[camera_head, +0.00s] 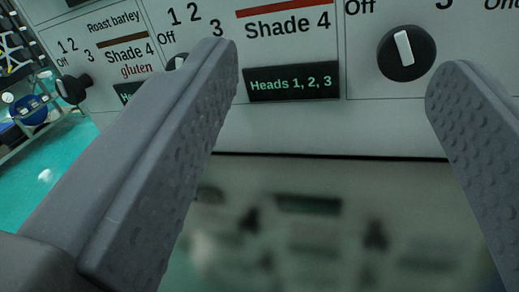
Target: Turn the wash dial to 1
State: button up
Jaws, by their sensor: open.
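My gripper (335,75) is open and empty, with its two grey dimpled fingers spread in front of a white control panel (300,128). A black round dial (406,53) with a white pointer bar shows at the upper right of the panel, left of the right fingertip and apart from it. A second dial (177,62) is mostly hidden behind the left finger. A third dial (73,88) sticks out at the far left. No label reading "wash" is visible, so I cannot tell which dial is the wash dial.
The panel carries "Shade 4" text and a black "Heads 1, 2, 3" plate (291,82). Below the panel edge is a shiny surface with blurred reflections. A teal floor (40,180) and a blue round object (31,110) show at the left.

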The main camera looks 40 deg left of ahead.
jog(key=s+p, duration=0.2)
jog(key=p, duration=0.2)
jog(key=shift+s+r, duration=0.2)
dwell(0.5)
